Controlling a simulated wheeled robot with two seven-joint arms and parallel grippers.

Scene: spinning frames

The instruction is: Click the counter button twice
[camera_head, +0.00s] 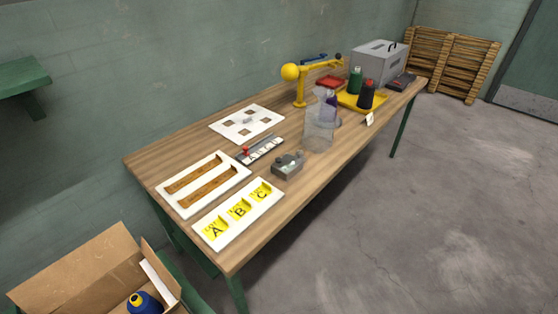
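A dark counter-like strip (260,151) with a row of white windows lies near the middle of the wooden table. A small red knob or button (246,149) stands at its left end. In front and to the right of it sits a small grey box (288,165) with rounded knobs on top. Which of these parts is the counter button cannot be told for certain, and the marks in the windows are too small to read. Neither of my grippers is in view.
The table (180,152) also bears a white slotted board (205,180), an A-B-C card (238,214), a white square board (247,122), a clear container (318,132), a yellow lamp-like arm (299,80) and a grey metal box (379,63). A cardboard box (75,268) stands at lower left.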

